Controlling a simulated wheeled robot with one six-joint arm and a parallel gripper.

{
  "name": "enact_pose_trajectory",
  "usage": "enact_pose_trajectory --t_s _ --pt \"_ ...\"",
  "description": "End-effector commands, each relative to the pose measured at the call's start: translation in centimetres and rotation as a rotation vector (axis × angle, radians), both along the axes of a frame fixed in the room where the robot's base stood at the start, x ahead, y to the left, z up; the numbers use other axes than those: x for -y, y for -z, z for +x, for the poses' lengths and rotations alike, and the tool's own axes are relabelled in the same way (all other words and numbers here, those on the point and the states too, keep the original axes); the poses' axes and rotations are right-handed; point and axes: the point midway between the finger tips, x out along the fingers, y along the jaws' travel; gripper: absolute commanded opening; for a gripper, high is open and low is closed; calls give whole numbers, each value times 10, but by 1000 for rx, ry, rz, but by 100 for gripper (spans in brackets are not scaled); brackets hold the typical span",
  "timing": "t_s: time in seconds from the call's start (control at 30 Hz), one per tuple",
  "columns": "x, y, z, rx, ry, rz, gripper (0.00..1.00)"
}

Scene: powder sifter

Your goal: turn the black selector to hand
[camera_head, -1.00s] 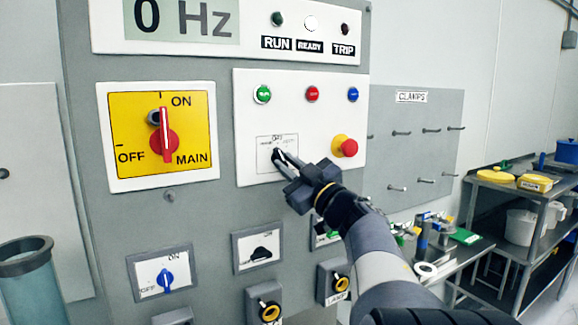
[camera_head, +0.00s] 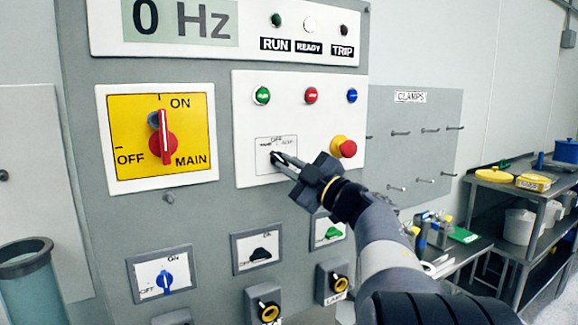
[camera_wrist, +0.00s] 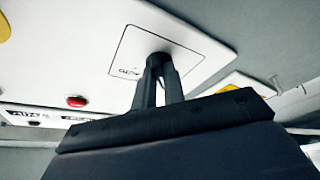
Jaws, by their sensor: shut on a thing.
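The black selector (camera_head: 275,155) sits on a small square plate (camera_head: 262,166) in the lower middle of the white control panel. My gripper (camera_head: 281,158) comes in from the lower right, shut on the selector, and its fingers hide most of the knob. In the wrist view my two dark fingers (camera_wrist: 158,80) meet the selector's plate (camera_wrist: 140,65). "OFF" shows at the plate's top in the head view, with small labels on both sides too blurred to read surely. I cannot tell which mark the selector points to.
A red mushroom button (camera_head: 348,149) on a yellow base stands just right of my gripper. Green (camera_head: 262,96), red (camera_head: 311,95) and blue (camera_head: 352,95) buttons are above. A red main switch (camera_head: 163,137) is left. Other selectors, including a black one (camera_head: 261,254), are below.

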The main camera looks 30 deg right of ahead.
Motion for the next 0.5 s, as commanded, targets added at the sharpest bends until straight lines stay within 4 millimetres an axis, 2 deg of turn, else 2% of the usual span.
enact_pose_trajectory --t_s 0.03,0.07,0.3,0.5 --pt "0 0 0 0 0 0 0" --pt "0 0 0 0 0 0 12" --pt "0 0 0 0 0 1 32" --pt "0 0 0 0 0 2 33"
